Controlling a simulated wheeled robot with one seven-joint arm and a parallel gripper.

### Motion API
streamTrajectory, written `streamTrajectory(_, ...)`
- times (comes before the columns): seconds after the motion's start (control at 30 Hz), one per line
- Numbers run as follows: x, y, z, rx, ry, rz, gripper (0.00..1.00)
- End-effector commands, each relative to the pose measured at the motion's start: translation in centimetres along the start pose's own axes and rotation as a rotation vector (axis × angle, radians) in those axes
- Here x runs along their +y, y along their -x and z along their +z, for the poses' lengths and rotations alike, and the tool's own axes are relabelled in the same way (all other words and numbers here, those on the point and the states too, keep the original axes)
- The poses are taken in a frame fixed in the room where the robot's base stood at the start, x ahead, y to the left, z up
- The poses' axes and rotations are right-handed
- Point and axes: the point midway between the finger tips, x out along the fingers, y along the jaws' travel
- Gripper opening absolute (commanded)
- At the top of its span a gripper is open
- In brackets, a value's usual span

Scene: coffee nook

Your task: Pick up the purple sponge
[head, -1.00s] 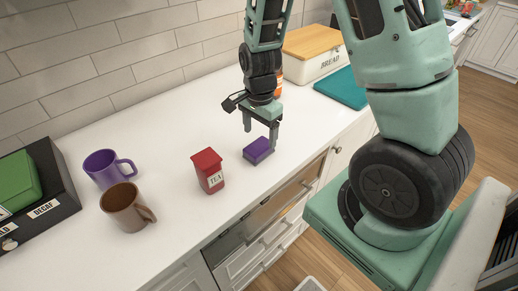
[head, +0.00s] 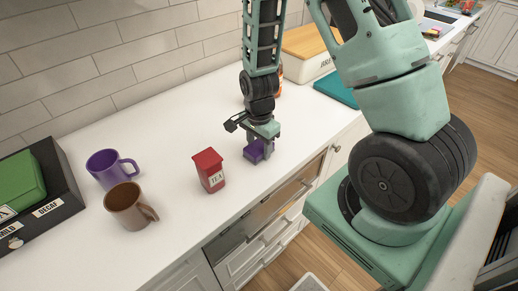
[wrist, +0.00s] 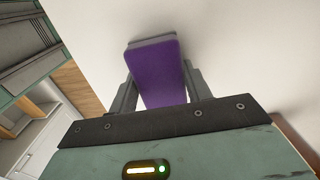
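The purple sponge (head: 254,153) is a small block with a grey side. It is low at the white counter, right of the red tea canister. My gripper (head: 261,150) points down over it, one finger on each side. In the wrist view the sponge (wrist: 160,72) fills nearly all the room between the finger pads of my gripper (wrist: 158,80). I cannot tell whether the fingers press on it or a thin gap remains. The hand partly hides the sponge in the head view, and its underside is hidden.
The red tea canister (head: 209,171) stands close left of my gripper. A brown mug (head: 127,206), a purple mug (head: 106,169) and a black box (head: 53,211) are farther left. A bread box (head: 309,60) and teal board (head: 336,87) lie behind right. The counter's front edge is near.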

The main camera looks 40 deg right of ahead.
Motion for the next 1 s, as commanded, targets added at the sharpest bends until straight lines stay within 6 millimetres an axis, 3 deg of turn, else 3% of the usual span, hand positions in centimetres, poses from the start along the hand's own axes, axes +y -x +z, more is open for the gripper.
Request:
streamTrajectory(0.07,0.0,0.0,0.0,0.0,0.0,0.0,0.28)
streamTrajectory(0.57,-0.1,1.0,0.0,0.001,0.001,-0.003,0.27)
streamTrajectory(1.0,-0.1,7.9,0.1,0.0,0.002,-0.004,0.27)
